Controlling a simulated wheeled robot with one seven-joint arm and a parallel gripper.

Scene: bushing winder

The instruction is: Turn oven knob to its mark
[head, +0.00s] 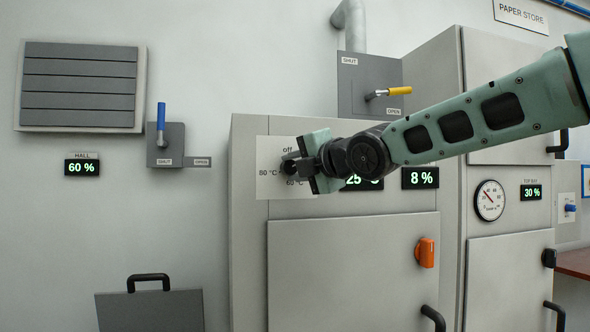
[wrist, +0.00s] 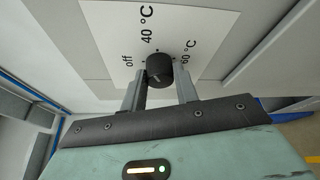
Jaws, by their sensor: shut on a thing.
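The oven knob (wrist: 160,66) is a small black round knob on a white dial plate (wrist: 110,40) on the front of the grey oven. In the wrist view, "off", "40 °C" and "60 °C" show around it, with small dots near its rim. In the head view the plate (head: 268,150) shows "off" above, "80 °C" at left and "60 °C" below; its right part is hidden. My gripper (wrist: 161,80) is shut on the knob, one finger on each side. It also shows in the head view (head: 298,164). I cannot make out where the knob's pointer stands.
Two green displays, one partly covered and one reading "8 %" (head: 420,178), sit right of the dial. Below is the oven door with an orange latch (head: 426,252). A yellow lever (head: 397,91) is above, a blue lever (head: 161,118) at left. A gauge (head: 490,200) is at right.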

